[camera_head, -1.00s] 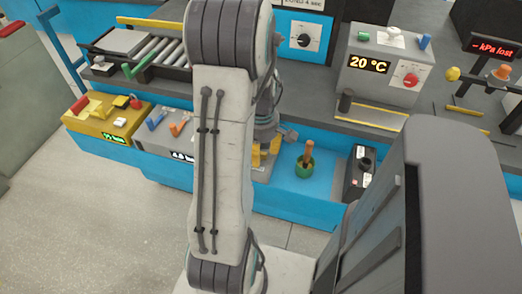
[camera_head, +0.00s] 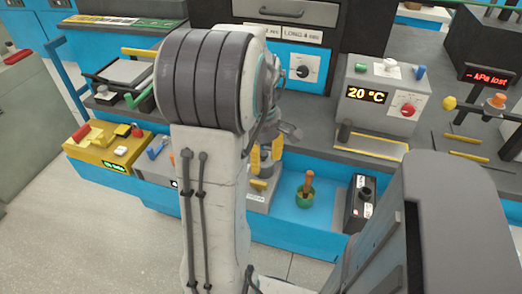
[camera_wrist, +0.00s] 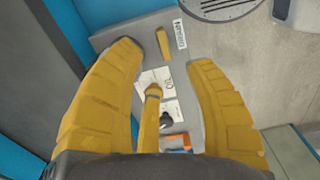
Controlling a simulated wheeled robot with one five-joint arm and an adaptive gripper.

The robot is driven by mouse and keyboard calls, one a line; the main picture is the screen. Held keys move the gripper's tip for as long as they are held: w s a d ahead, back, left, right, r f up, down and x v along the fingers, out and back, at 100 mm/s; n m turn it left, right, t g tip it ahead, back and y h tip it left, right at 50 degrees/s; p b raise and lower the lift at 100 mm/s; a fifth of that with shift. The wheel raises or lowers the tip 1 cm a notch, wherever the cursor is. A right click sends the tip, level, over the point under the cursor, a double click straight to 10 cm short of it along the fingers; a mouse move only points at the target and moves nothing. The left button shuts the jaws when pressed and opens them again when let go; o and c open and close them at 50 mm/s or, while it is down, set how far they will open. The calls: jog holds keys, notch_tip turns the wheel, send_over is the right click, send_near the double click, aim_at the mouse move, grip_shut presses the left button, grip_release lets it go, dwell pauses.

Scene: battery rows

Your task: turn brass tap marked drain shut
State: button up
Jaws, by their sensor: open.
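My gripper (camera_wrist: 165,110) is open, its two yellow fingers spread over a grey panel (camera_wrist: 207,50) in the wrist view. A brass tap lever (camera_wrist: 152,108) lies between the fingers, apart from both. A second brass lever (camera_wrist: 163,43) sits farther up the panel, beyond the fingertips, beside a white label (camera_wrist: 180,34) whose print I cannot read surely. In the head view, my gripper (camera_head: 262,165) points down over the panel, partly hidden by my arm. A brass lever (camera_head: 259,184) shows just below it.
In the wrist view, a dark knob (camera_wrist: 166,120) and an orange part (camera_wrist: 175,142) lie near the gripper's base. In the head view, a green cup with a wooden handle (camera_head: 306,192) and a black switch box (camera_head: 360,203) stand to the right. A 20 °C box (camera_head: 380,98) stands behind.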

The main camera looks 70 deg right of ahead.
jog(key=shift+r, duration=1.05)
jog(key=a+f+m, duration=0.3)
jog(key=a+m, duration=0.2)
jog(key=m, duration=0.9)
jog(key=w+a+r+n+t+p, duration=0.1)
jog(key=w+a+r+n, duration=0.3)
jog(key=a, duration=0.5)
jog(key=w+a+r+n+t+p, duration=0.1)
jog(key=w+a+r+n+p, duration=0.3)
jog(key=a, duration=0.5)
jog(key=w+a+r+n+t+p, duration=0.1)
jog(key=w+a+r+n+p, duration=0.2)
jog(key=a, duration=0.7)
notch_tip(320, 180, up, 3)
jog(key=w+n, duration=0.2)
jog(key=n, duration=0.1)
jog(key=shift+w, duration=0.4)
